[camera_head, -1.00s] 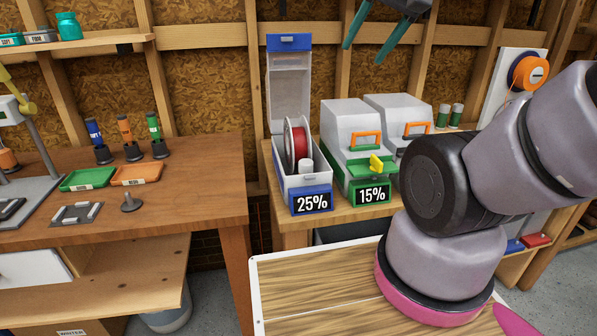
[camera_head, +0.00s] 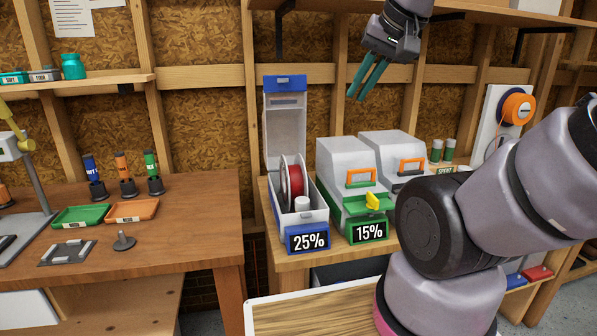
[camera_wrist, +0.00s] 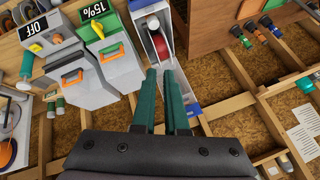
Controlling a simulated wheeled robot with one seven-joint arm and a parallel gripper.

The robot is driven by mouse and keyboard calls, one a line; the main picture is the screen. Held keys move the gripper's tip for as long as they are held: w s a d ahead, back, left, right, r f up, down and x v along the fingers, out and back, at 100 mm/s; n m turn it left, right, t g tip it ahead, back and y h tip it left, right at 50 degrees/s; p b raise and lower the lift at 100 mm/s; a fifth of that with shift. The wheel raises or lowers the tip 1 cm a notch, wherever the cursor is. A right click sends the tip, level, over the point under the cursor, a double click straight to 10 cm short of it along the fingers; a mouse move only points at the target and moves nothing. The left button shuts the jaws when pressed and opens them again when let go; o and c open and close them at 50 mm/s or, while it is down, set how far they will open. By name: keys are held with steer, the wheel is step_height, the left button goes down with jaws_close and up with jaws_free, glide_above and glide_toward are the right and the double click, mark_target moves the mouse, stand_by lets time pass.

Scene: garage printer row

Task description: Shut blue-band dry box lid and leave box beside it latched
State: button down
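The blue-band dry box (camera_head: 302,226) stands on the wooden bench with a 25% display on its front. Its lid (camera_head: 284,130) is open and stands upright at the back. A red spool (camera_head: 292,180) and a small white canister (camera_head: 302,203) show inside. The green-band box (camera_head: 347,170) beside it, marked 15%, is shut, with a yellow latch (camera_head: 377,201) at its front. My gripper (camera_head: 364,82) is in the air, above and to the right of the raised lid. Its teal fingers (camera_wrist: 160,90) are empty, with a narrow gap between them.
Another closed grey box (camera_head: 393,150) with an orange handle stands right of the green-band box. A shelf (camera_head: 480,20) runs above my gripper. The left workbench (camera_head: 150,250) holds trays and upright tubes. An orange spool (camera_head: 517,109) hangs at right.

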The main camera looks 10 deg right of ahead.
steer(key=w+a+r+g+y, duration=0.1)
steer(key=w+a+r+g, duration=0.1)
steer(key=w, duration=0.5)
steer(key=w+a+r+g+y, duration=0.1)
steer(key=w+r+y, duration=0.1)
steer(key=w, duration=0.6)
steer(key=n+y, duration=0.1)
steer(key=y, duration=0.7)
glide_toward(305, 79)
steer(key=s+a, duration=0.2)
steer(key=a, duration=0.6)
steer(key=w+d+f+t+y, duration=0.2)
steer(key=w+d+f+y, duration=0.2)
steer(key=w+d, duration=0.5)
steer(key=s+a, duration=0.2)
steer(key=a, duration=0.6)
steer(key=shift+a+f, duration=0.15)
steer(key=shift+f, duration=0.1)
steer(key=shift+s, duration=0.1)
